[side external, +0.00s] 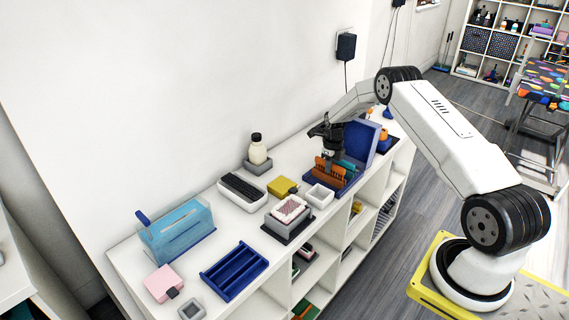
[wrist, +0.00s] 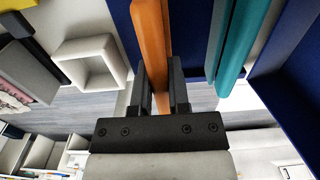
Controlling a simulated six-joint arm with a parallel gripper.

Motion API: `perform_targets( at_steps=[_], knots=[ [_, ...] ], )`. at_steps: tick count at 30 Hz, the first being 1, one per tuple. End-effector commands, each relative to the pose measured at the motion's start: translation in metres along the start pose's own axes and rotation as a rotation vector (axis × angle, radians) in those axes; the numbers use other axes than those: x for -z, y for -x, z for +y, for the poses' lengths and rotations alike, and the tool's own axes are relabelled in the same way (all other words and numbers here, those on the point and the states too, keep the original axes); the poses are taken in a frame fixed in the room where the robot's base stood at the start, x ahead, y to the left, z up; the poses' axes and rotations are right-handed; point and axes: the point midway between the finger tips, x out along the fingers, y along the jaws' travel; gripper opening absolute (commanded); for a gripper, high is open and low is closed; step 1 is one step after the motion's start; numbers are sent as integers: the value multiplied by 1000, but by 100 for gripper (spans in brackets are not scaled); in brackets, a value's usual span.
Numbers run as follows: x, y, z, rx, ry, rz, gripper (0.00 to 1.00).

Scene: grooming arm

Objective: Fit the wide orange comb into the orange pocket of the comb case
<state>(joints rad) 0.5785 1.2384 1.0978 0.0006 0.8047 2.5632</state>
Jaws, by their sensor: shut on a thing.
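The wide orange comb (wrist: 151,35) is between the fingers of my gripper (wrist: 160,68), which is shut on it. In the side view my gripper (side external: 331,138) points down over the blue comb case (side external: 361,143), whose lid stands open. The orange comb (side external: 327,168) shows below the fingers, low over the case's base. A teal comb (wrist: 238,42) stands in the case to the right of the orange one in the wrist view, apart from it. The orange pocket cannot be told apart from the comb, so how far the comb is seated is unclear.
A white square box (side external: 319,196) stands close beside the case, with a yellow block (side external: 282,187) and a grey stand holding a pink-topped brush (side external: 289,211) nearby. A blue tray (side external: 234,271) and clear blue box (side external: 177,232) lie farther left. The wall runs behind.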

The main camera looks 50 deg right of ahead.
Motion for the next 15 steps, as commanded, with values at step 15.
perform_targets(
  at_steps=[15],
  knots=[
    [0, -9, 0, 0, 0, 0, 0]
  ],
)
